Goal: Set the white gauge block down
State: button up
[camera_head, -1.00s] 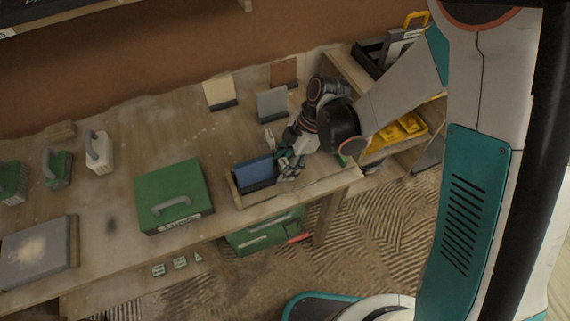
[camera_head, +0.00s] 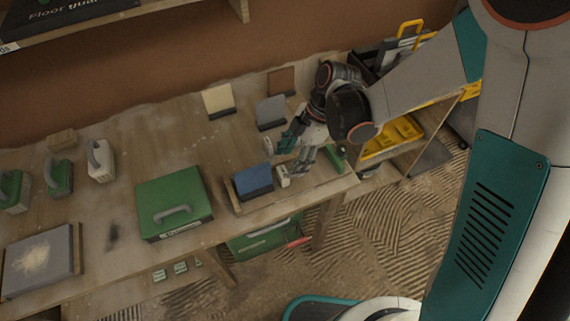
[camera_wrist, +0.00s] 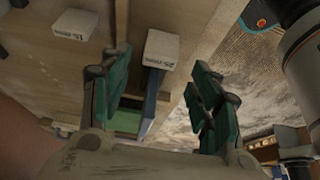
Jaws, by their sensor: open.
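A white gauge block (camera_head: 283,176) stands on the wooden bench just right of a blue board, near the front edge. In the wrist view a white block marked 25 mm (camera_wrist: 160,47) shows between the fingers, apart from them. A second white block (camera_head: 268,146) stands farther back; in the wrist view a block marked 15 mm (camera_wrist: 75,23) lies left of the fingers. My gripper (camera_head: 294,158) is open and empty above and behind the front block. Its teal fingers (camera_wrist: 163,80) are spread wide in the wrist view.
The blue board (camera_head: 253,181) stands in a wooden holder. A green case (camera_head: 172,200) lies to its left. Grey (camera_head: 270,112), cream (camera_head: 218,100) and brown (camera_head: 281,82) boards stand behind. A green bar (camera_head: 334,159) lies right of my gripper. A shelf with yellow items (camera_head: 392,137) adjoins on the right.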

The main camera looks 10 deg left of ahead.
jog(key=p+v, duration=0.1)
jog(key=v, duration=0.5)
